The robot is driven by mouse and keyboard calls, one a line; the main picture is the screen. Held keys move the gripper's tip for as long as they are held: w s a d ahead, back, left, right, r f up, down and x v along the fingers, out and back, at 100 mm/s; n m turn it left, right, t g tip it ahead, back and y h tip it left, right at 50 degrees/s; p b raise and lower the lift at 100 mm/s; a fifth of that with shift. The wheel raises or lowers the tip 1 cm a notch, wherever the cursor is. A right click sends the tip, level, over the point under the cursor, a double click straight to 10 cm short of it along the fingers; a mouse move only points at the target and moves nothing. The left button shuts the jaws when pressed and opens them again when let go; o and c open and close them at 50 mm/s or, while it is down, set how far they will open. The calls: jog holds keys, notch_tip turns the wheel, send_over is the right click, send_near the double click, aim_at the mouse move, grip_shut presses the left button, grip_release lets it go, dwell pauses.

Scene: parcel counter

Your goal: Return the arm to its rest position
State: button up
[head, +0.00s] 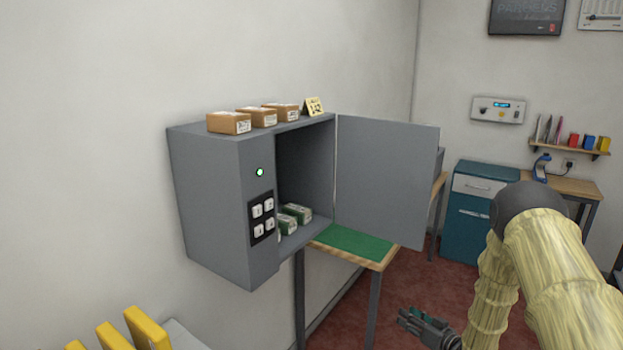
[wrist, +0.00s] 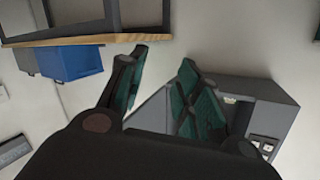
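My gripper (head: 412,320) is low in the head view, at the bottom right of centre, in front of the red floor. My arm is folded at the right of that view, clad in a pale yellow cover with a dark joint. In the wrist view my gripper (wrist: 161,58) shows two dark green fingers spread apart with nothing between them. It is apart from the grey locker (head: 205,205), whose door (head: 385,180) stands open. The locker also shows in the wrist view (wrist: 262,95), behind the fingers.
A green-topped table (head: 352,240) is below the door. A teal cabinet (head: 470,232) stands at the back right. Yellow upright pieces (head: 147,329) are at lower left.

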jog(key=s+a+f+m+g+h, duration=0.1)
jog(key=s+a+f+g+h, duration=0.2)
jog(key=s+f, duration=0.7)
jog(key=s+a+f+m+g+h, duration=0.25)
jog(key=s+f, duration=0.45)
jog(key=s, duration=0.7)
jog(key=s+a+g+h, duration=0.2)
jog(key=s+g, duration=0.6)
jog(key=s, duration=2.2)
jog(key=shift+s+a, duration=0.15)
jog(key=shift+s, duration=0.1)
